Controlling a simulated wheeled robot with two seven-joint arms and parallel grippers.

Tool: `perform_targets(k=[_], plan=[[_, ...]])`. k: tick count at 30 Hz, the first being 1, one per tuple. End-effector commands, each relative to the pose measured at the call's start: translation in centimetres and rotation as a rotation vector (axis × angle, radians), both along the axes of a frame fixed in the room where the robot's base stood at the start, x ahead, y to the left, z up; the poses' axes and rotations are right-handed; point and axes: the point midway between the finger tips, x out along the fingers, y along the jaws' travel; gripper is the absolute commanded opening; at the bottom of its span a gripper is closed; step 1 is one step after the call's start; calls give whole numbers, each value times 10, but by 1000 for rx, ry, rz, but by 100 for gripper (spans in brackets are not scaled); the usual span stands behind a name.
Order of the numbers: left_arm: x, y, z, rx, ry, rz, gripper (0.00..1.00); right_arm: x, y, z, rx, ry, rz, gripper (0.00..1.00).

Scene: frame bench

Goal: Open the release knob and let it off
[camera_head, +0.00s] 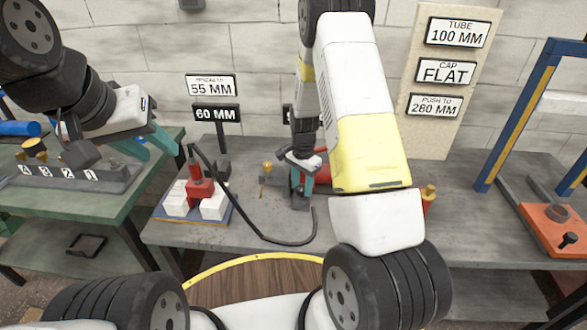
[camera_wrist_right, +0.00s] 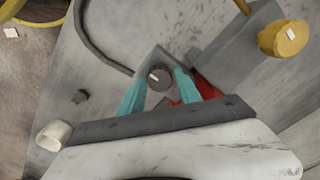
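The release knob (camera_wrist_right: 160,78) is a small dark round knob with a pale mark, on a grey block in the right wrist view. My right gripper has teal fingers (camera_wrist_right: 160,88) on either side of it; they look apart, with grey showing between them and the knob. In the head view my right gripper (camera_head: 299,178) is low over the bench beside a red body (camera_head: 322,178), and the knob is hidden there. My left gripper (camera_head: 147,146) is open and empty, raised over the left bench.
A black hose (camera_head: 245,222) curves over the grey bench (camera_head: 185,236). A red tool (camera_head: 199,188) stands among white blocks on a blue tray. A yellow-ended part (camera_wrist_right: 284,38) lies beside my right gripper. A blue and yellow frame (camera_head: 515,115) stands at right. Signs hang behind.

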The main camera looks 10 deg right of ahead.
Motion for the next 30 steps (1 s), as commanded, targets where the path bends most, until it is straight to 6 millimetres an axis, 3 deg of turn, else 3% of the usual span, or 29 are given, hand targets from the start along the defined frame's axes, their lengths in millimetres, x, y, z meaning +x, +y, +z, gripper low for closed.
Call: perform_targets(k=[1,5,6,17,30], plan=[[0,0,0,0,0,0,36,0,0,0,0,0,0,28],[0,0,0,0,0,0,36,0,0,0,0,0,0,2],[0,0,0,0,0,0,36,0,0,0,0,0,0,0],[0,0,0,0,0,0,36,0,0,1,1,-1,57,0],[0,0,0,0,0,0,36,1,0,1,0,-2,402,0]])
